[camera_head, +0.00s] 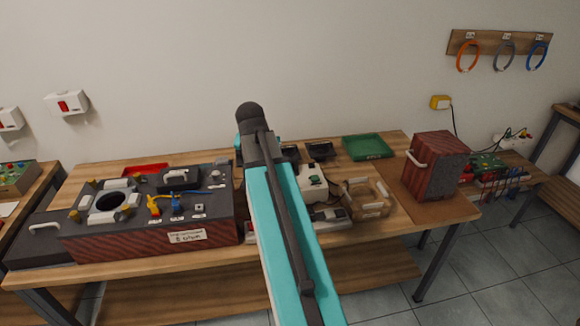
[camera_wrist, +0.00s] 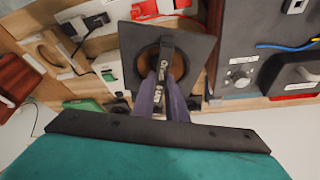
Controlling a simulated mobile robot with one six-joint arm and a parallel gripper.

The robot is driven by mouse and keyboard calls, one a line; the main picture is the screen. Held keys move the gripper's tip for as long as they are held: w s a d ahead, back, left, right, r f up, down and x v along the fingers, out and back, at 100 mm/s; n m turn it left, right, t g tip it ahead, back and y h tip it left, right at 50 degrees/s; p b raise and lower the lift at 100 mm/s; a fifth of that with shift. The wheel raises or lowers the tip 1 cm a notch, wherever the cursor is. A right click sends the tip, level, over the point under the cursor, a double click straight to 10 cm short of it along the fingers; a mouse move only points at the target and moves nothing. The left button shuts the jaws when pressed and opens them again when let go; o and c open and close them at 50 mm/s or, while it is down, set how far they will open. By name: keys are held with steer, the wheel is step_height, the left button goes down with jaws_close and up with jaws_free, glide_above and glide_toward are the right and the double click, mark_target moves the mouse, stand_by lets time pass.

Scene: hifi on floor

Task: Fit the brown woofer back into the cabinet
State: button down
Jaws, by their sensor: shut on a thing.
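The cabinet (camera_head: 130,240) lies on the left of the workbench in the head view, its dark grey panel facing up. A round opening (camera_head: 108,203) shows in it, with pale blocks and brass-coloured pieces around the rim. In the wrist view, my gripper (camera_wrist: 162,92) is shut on the dark labelled handle across a square black plate with a brown round centre, which looks like the brown woofer (camera_wrist: 195,50). The woofer is apart from the opening; whether it touches the bench is unclear. Part of the cabinet panel (camera_wrist: 238,50) shows at right. My arm hides the gripper and woofer in the head view.
A dark module with a handle (camera_head: 178,180) and yellow and blue connectors (camera_head: 165,205) stand on the cabinet panel. A light wooden frame (camera_head: 367,198), a green tray (camera_head: 367,147) and a red box with a handle (camera_head: 435,167) occupy the right of the bench (camera_head: 350,243).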

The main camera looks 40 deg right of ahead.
steer(key=w+a+r+n+y, duration=0.1)
steer(key=w+a+n, duration=0.1)
steer(key=a, duration=0.9)
steer(key=w+a+r+n+t+y, duration=0.1)
steer(key=a+n, duration=0.4)
steer(key=a, duration=0.7)
steer(key=w+a+r+n+t+y, duration=0.1)
steer(key=w+a+r+n, duration=0.1)
steer(key=a, duration=0.9)
steer(key=shift+w+a+r+n+y+b, duration=0.2)
steer(key=shift+w+n+y+b, duration=0.2)
steer(key=shift+n, duration=0.5)
steer(key=shift+s, duration=0.15)
